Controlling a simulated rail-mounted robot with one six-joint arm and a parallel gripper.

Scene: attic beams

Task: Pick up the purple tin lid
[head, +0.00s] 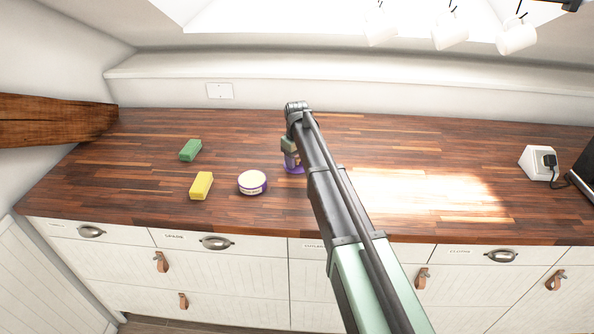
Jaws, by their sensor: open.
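A purple object (293,168), which looks like the tin lid, lies on the wooden worktop near the middle. My arm and gripper cover much of it, so its full shape is hidden. My gripper (290,154) points down right over it, with its jaws open. I cannot tell whether the fingers touch it or stand around it. A round tin (252,184) with a cream top and a purple labelled side stands just left of it.
A yellow block (201,186) and a green block (190,150) lie further left on the worktop (400,150). A white socket box (538,163) with a black plug stands at the far right. White mugs (450,32) hang above the back.

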